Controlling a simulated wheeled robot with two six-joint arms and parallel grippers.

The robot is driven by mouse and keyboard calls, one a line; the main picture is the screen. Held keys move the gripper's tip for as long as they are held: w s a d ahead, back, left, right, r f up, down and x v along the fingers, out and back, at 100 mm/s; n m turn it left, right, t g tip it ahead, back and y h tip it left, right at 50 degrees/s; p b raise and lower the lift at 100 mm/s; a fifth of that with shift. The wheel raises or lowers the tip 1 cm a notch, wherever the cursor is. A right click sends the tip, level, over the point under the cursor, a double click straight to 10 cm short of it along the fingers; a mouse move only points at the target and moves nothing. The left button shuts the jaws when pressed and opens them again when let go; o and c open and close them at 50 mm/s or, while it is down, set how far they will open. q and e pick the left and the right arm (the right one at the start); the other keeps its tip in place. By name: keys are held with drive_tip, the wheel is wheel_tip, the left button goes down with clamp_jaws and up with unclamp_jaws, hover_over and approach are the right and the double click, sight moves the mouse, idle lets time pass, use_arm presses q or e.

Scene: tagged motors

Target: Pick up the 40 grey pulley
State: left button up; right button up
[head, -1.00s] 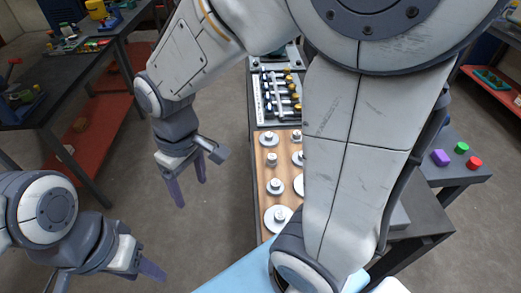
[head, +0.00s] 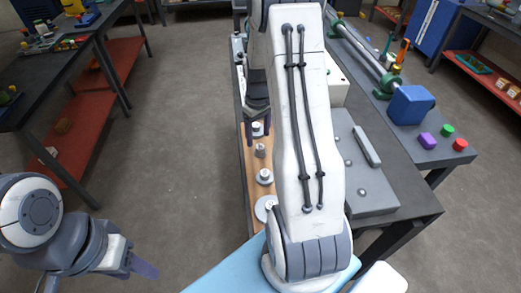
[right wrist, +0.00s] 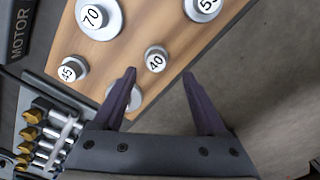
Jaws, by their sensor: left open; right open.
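The 40 grey pulley (right wrist: 155,62) is a small stepped disc with a white top marked 40, on a wooden board (right wrist: 120,48) in the right wrist view. In the head view it appears to be the small grey one (head: 260,151) just in front of my right gripper (head: 257,128). In the right wrist view my right gripper (right wrist: 159,74) is open and empty, its fingertips spread either side of a spot just short of the pulley. No contact shows. My left gripper (head: 140,267) is open and empty at the lower left, away from the board.
Neighbouring pulleys are marked 70 (right wrist: 92,15) and 45 (right wrist: 72,69); one with a partly hidden label (right wrist: 203,6) is at the top. Another (right wrist: 124,84) lies partly behind my left-hand finger. A rack with yellow-tipped parts (right wrist: 45,135) is close by. A grey lidded case (head: 365,180) stands right of my arm.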

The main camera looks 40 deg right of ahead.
sight(260, 147)
drive_tip(key=shift+s+d+f+p, duration=0.1)
drive_tip(key=shift+f+p, duration=0.1)
drive_tip(key=shift+f, duration=0.7)
drive_tip(key=shift+w+d+f+p, duration=0.1)
drive_tip(key=shift+f+p, duration=0.05)
drive_tip(key=shift+f, duration=0.8)
drive_tip(key=shift+s+d+f+p, duration=0.1)
drive_tip(key=shift+f+p, duration=0.1)
drive_tip(key=shift+f, duration=0.7)
clamp_jaws()
